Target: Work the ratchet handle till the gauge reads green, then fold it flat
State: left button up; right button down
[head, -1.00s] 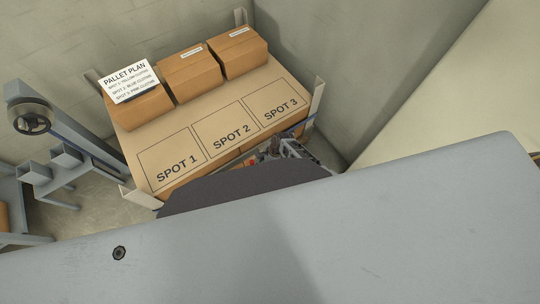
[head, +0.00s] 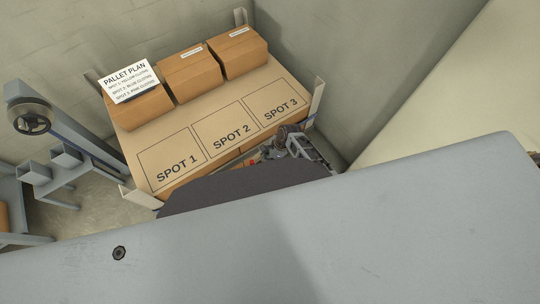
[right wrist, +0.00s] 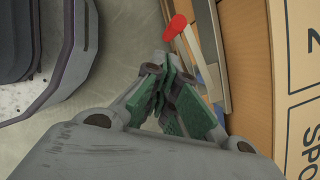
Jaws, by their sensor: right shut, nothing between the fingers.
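My right gripper (right wrist: 163,82) is shut and empty, its green finger pads together in the right wrist view. A handle with a red grip (right wrist: 175,27) shows just beyond the fingertips, beside the brown side of the pallet load; the gripper is apart from it. In the head view a small red spot (head: 252,162), probably this handle, shows at the front edge of the pallet load. My right gripper (head: 273,151) is just right of it, partly hidden. I cannot make out the gauge or its reading. My left gripper is out of view.
The pallet load top (head: 222,122) has marked spots 1, 2 and 3, all bare. Several cartons (head: 190,75) stand along its back with a pallet plan sign (head: 129,82). A corner post (head: 317,100) rises close to my right arm. A grey stand with a handwheel (head: 32,122) is at left.

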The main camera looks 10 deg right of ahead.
jog(key=shift+v, duration=1.1)
jog(key=c, duration=2.2)
grip_release()
